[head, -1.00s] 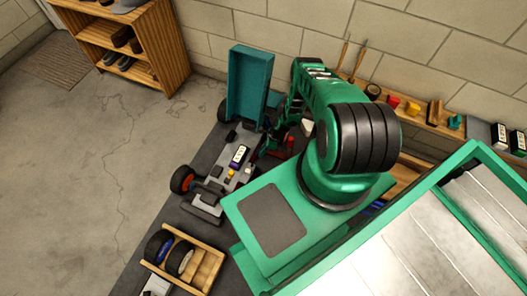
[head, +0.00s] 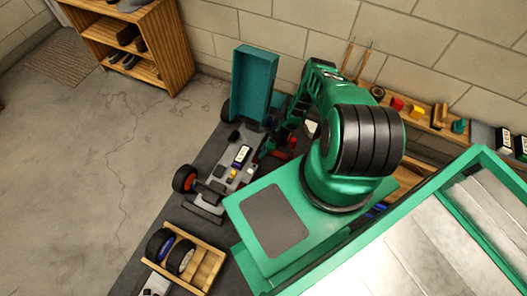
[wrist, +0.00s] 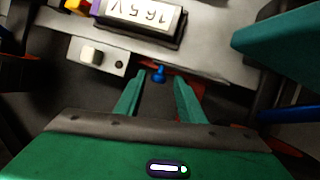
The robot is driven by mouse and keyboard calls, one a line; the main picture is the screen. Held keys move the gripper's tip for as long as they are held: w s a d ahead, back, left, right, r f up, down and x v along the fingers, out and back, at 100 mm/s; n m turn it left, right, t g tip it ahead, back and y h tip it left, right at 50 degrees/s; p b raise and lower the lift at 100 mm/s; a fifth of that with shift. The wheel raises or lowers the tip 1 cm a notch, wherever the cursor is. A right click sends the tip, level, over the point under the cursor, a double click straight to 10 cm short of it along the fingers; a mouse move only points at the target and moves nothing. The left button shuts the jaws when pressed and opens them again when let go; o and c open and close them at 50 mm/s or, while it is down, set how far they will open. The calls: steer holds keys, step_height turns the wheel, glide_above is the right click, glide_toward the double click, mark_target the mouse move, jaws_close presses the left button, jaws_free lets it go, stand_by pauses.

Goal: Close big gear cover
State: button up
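The racecar chassis (head: 226,182) lies on the dark bench, with its teal body panel (head: 255,85) standing upright at the far end. The panel's edge also shows at the upper right of the wrist view (wrist: 285,38). I cannot tell the big gear cover apart in these views. My gripper (wrist: 159,82) is open at the near edge of the grey chassis. A small blue part (wrist: 159,74) sits between or just beyond its fingertips; I see no grip on it. In the head view my arm hides much of the gripper area.
A battery labelled 16.5V (wrist: 142,14) sits on the chassis, with a white switch (wrist: 91,53) beside it. An orange-hubbed wheel (head: 185,178) is at the near end. A wooden tray (head: 200,262) of wheels lies in front. A tool shelf (head: 420,108) runs along the wall.

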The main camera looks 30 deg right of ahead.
steer(key=v, duration=1)
steer(key=shift+r, duration=0.3)
steer(key=shift+d, duration=0.15)
